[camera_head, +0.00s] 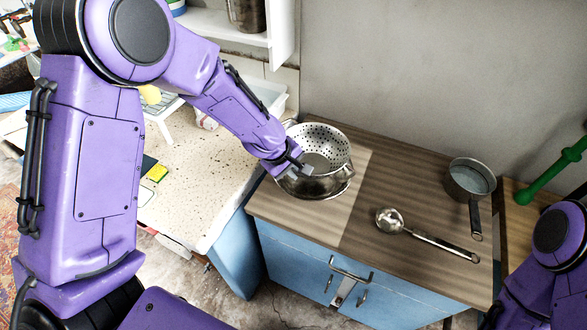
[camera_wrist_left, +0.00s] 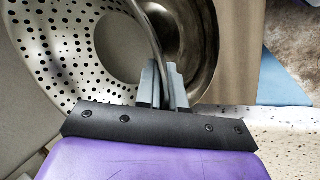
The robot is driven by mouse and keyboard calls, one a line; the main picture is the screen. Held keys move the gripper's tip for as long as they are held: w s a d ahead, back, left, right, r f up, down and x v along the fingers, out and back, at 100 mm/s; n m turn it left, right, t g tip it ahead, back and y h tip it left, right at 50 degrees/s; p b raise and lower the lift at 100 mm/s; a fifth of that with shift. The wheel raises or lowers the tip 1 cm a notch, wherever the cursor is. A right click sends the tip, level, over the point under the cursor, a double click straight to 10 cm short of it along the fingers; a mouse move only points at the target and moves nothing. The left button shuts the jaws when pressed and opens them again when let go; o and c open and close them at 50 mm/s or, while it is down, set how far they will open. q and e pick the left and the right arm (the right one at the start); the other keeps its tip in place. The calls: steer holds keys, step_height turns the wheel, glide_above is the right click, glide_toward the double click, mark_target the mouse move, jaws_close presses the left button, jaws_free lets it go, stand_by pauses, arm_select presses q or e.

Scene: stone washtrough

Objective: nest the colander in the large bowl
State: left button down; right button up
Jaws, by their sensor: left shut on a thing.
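The colander (camera_head: 322,138) is a shiny metal bowl with rows of holes, at the left end of the wooden counter. The large bowl (camera_head: 322,190), plain shiny metal, shows below and around its lower part. My left gripper (camera_head: 303,170) is shut on the colander's near left rim. In the left wrist view the gripper (camera_wrist_left: 163,88) pinches the rim, with the holed colander wall (camera_wrist_left: 62,55) on the left and the smooth bowl (camera_wrist_left: 200,50) on the right. I cannot tell whether the colander rests on the bowl's bottom. My right gripper is not in view.
A ladle (camera_head: 425,236) lies on the counter (camera_head: 385,180) to the right. A saucepan (camera_head: 470,180) stands behind it, handle toward the front. A speckled worktop (camera_head: 200,170) adjoins on the left. The wall bounds the back. The counter's middle is clear.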

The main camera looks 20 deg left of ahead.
mark_target(299, 190)
arm_select(q)
steer(key=shift+s, duration=0.1)
steer(key=shift+s+r+p, duration=0.1)
steer(key=shift+s+p, duration=0.05)
steer(key=shift+p, duration=0.25)
stand_by(0.4)
stand_by(0.5)
steer(key=shift+f+b, duration=0.9)
steer(key=shift+f, duration=0.95)
steer(key=shift+f, duration=0.2)
steer(key=shift+f+b, duration=0.5)
steer(key=shift+f, duration=0.15)
